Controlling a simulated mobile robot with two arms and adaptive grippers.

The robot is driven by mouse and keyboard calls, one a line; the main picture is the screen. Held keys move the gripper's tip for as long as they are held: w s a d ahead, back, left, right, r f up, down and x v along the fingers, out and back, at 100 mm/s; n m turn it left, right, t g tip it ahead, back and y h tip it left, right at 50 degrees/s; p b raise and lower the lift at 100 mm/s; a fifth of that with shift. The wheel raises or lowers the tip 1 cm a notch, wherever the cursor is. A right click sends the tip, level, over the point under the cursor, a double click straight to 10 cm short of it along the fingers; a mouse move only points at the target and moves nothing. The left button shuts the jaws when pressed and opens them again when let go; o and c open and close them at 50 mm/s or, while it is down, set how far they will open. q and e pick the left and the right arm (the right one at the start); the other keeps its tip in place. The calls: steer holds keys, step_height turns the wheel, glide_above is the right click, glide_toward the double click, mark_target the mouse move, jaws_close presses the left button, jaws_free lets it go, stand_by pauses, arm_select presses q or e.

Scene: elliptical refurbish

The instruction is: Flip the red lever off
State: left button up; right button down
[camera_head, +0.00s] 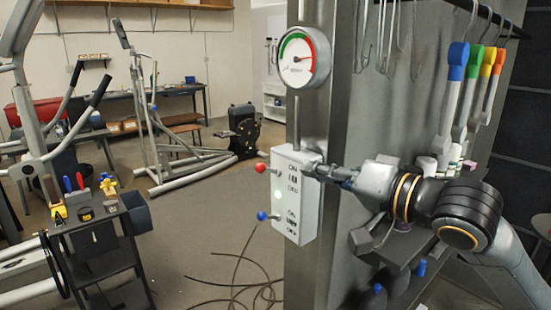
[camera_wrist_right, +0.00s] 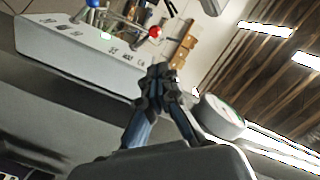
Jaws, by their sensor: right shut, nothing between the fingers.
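The red lever (camera_head: 260,168) has a round red knob on a thin metal rod, sticking out to the left from the upper part of a white control box (camera_head: 309,210). Its knob also shows in the right wrist view (camera_wrist_right: 155,32), beyond my fingertips. A blue lever (camera_head: 262,216) sits lower on the same box and shows at the top of the wrist view (camera_wrist_right: 92,3). My right gripper (camera_head: 312,171) is shut and empty, at the box's upper right edge, apart from the red knob. Whether the fingertips touch the box is unclear. My left gripper is out of view.
The box is on a grey metal column (camera_head: 340,120) with a pressure gauge (camera_head: 303,57) above it. Colored-handled tools (camera_head: 455,75) hang at right. A tool cart (camera_head: 95,235) stands at left, and cables (camera_head: 240,285) lie on the floor. Space left of the levers is open.

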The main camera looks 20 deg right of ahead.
mark_target(291, 162)
steer(key=p+x, duration=0.1)
steer(key=x, duration=0.2)
steer(key=p+x, duration=0.1)
steer(key=x, duration=0.2)
steer(key=shift+r+p, duration=0.15)
steer(key=shift+p, duration=0.2)
steer(key=p+x, duration=0.1)
steer(key=x, duration=0.3)
steer(key=shift+d, duration=0.1)
steer(key=shift+w, duration=0.2)
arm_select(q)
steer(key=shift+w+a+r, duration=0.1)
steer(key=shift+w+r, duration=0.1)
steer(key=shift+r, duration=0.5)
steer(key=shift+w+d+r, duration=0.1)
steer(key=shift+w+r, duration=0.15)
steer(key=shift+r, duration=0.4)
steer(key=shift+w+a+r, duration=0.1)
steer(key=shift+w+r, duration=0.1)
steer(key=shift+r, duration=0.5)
arm_select(e)
steer(key=shift+f, duration=0.25)
steer(key=shift+w, duration=0.1)
